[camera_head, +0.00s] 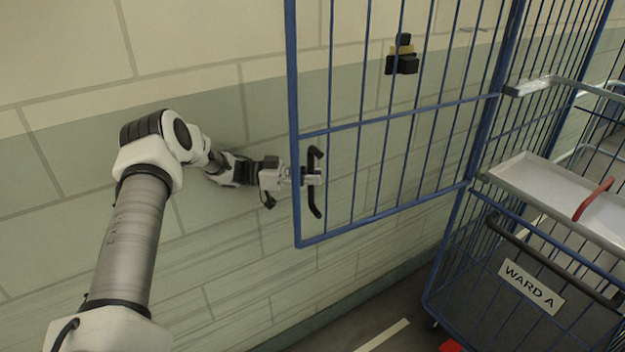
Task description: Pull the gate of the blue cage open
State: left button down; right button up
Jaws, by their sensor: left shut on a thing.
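The blue cage (473,190) stands at the right, a frame of blue bars with shelves inside. Its gate (362,122) is a barred blue panel that stands swung out to the left of the cage. A black upright handle (315,205) sits near the gate's free left edge. My left gripper (314,177) reaches in from the left across that edge and is shut on the handle at about its middle. The fingers hide part of the handle. My right gripper is not in view.
A white shelf (515,178) with a red handle (593,199) is in the cage. Below it hangs a dark panel with a "WARD A" label (531,286). A tiled wall runs behind the gate. Dark floor with a white line (383,335) shows at the bottom.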

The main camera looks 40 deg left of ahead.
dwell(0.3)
pick_arm(q)
jog(key=c, duration=1.1)
grip_release()
